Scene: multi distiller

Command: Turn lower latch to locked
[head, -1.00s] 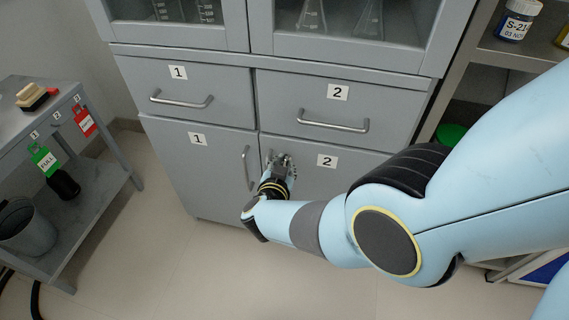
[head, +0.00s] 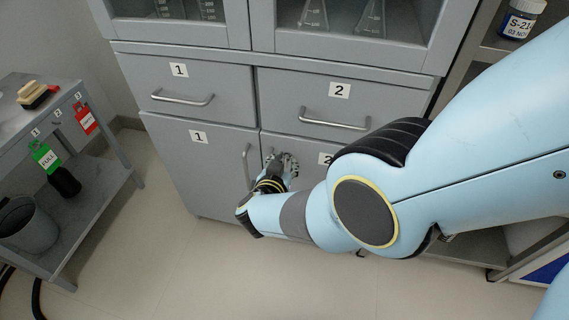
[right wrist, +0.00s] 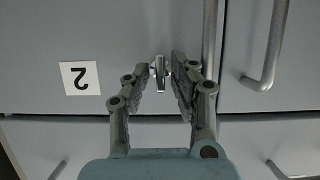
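The lower latch (right wrist: 160,73) is a small metal piece on the lower cabinet door 2 (right wrist: 60,35) in the right wrist view, which shows the cabinet upside down. My right gripper (right wrist: 164,75) is open, with one finger on each side of the latch. I cannot tell whether either finger touches it. In the head view my right gripper (head: 286,160) is at the upper left of the same door, and it hides the latch there. My left gripper is not in view.
Door 2's vertical handle (right wrist: 209,45) is close beside one finger. Door 1's handle (right wrist: 272,45) is farther along. Drawer handles (head: 334,120) project above the doors. A side table (head: 30,110) with tags stands at the left; floor between is clear.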

